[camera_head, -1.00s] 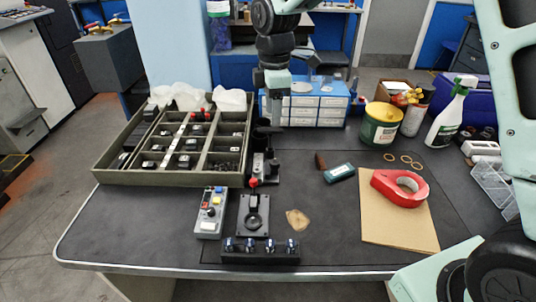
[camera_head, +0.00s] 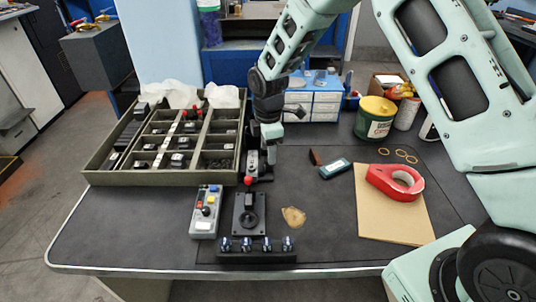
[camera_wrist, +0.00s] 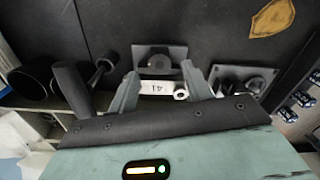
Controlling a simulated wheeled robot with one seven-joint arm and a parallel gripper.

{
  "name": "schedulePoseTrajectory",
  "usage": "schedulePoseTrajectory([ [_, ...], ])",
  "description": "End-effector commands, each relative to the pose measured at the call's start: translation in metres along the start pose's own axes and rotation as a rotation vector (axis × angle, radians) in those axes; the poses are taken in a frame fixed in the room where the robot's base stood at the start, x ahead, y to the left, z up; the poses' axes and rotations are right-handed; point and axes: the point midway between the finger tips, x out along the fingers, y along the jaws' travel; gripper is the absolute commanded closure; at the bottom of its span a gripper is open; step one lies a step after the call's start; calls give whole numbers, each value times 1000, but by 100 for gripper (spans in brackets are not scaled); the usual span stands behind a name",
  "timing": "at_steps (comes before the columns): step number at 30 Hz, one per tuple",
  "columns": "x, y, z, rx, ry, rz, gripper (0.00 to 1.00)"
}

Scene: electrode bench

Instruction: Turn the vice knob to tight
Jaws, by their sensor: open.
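My gripper (camera_head: 270,133) points down over the bench behind the joystick plate, just above a small dark fixture with a grey block (camera_head: 253,163), which appears to be the vice. In the wrist view my gripper (camera_wrist: 163,82) is open, with its two fingers spread and empty. Between and beyond the fingertips is the dark fixture with a round black knob (camera_wrist: 159,63). A white label (camera_wrist: 156,87) marked 41 lies beside it, with a small light ring (camera_wrist: 181,94). I cannot tell whether the fingers touch anything, nor how the knob is set.
The compartment tray (camera_head: 140,180) is left.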

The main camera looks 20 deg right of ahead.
Motion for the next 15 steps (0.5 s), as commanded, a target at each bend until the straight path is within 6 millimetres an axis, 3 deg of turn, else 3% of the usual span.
schedulePoseTrajectory([
  [6, 22, 0, -1, 0, 0, -2, 51],
  [15, 25, 0, -1, 0, 1, 1, 51],
])
